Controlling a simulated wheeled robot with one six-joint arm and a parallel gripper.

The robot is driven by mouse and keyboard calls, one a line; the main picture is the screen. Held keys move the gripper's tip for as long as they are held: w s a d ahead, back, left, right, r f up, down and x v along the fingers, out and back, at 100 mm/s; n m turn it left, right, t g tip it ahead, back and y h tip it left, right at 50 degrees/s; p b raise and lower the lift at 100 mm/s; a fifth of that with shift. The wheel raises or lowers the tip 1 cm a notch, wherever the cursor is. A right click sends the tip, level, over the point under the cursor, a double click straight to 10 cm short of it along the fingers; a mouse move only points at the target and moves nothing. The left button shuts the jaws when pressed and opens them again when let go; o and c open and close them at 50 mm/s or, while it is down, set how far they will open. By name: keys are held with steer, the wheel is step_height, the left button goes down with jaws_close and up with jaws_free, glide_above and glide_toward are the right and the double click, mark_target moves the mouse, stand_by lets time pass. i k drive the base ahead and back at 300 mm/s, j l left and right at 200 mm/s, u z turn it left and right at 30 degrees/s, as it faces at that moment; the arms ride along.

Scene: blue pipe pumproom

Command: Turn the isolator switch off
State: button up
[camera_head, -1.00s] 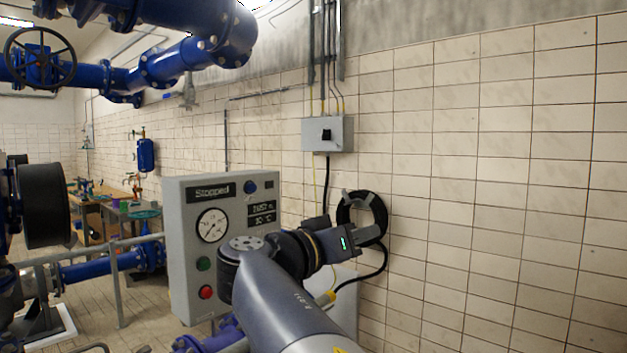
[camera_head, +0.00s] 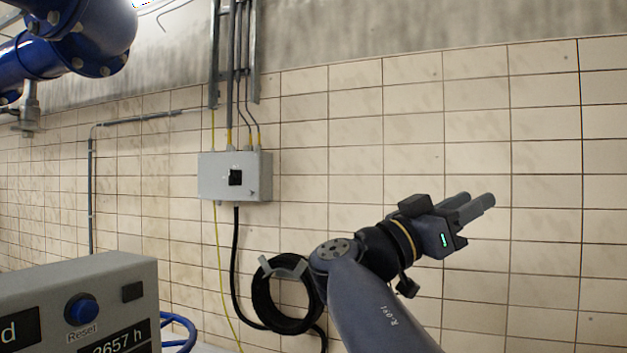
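The isolator switch is a small black knob (camera_head: 236,177) on the front of a grey wall box (camera_head: 210,177), left of the picture's middle. The knob looks upright; its markings are too small to read. My gripper (camera_head: 476,204) is well to the right of the box and slightly lower, in front of bare tiles and apart from the switch. Its two dark fingers point up and to the right. The gap between them is hard to judge from this angle. Nothing shows held in them.
A control panel (camera_head: 140,285) with a blue Reset button (camera_head: 81,309) stands at the lower left. A coiled black hose (camera_head: 262,300) hangs on the wall below the box. Blue pipes (camera_head: 80,35) cross the upper left. The tiled wall at right is clear.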

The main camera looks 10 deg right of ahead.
mark_target(233, 178)
steer(key=i+z, duration=0.5)
steer(key=i, duration=0.6)
steer(key=i+j+u, duration=0.1)
steer(key=i+u, duration=0.2)
steer(key=u, duration=0.2)
steer(key=i+u, duration=0.25)
steer(key=u, duration=0.25)
steer(key=i+l+u, duration=0.15)
steer(key=i+u, duration=0.15)
steer(key=u, duration=0.15)
steer(key=i+u, duration=0.4)
steer(key=i+l+u, duration=0.1)
steer(key=i+u, duration=0.3)
steer(key=k, duration=0.1)
